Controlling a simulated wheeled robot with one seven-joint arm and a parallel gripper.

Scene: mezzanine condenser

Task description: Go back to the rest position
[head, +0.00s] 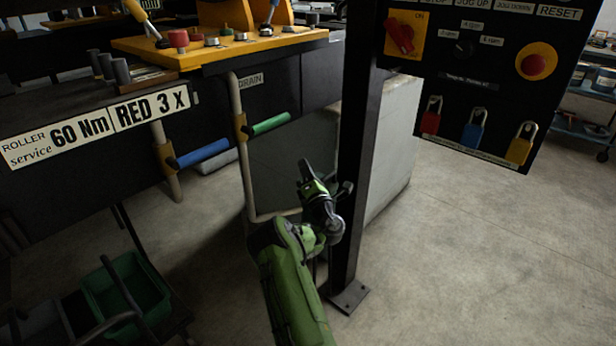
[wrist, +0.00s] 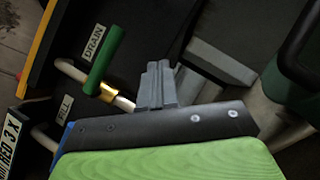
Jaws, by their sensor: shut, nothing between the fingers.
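My gripper (head: 305,168) is in front of the dark machine, left of the black post (head: 353,150), at the end of my green arm. In the wrist view its two grey fingers (wrist: 159,72) are together with nothing between them. The green valve handle (head: 271,123) under the DRAIN label is up and to the left of the gripper, apart from it. The green handle also shows in the wrist view (wrist: 104,58), left of the fingers. The blue valve handle (head: 203,153) is further left and is mostly hidden in the wrist view.
A dark control panel (head: 470,82) with a red knob, a red button and several padlocks hangs at the upper right. A yellow tool shelf (head: 215,50) juts out at the top. A green bin (head: 125,290) stands at the lower left. Floor (head: 490,250) at the right is clear.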

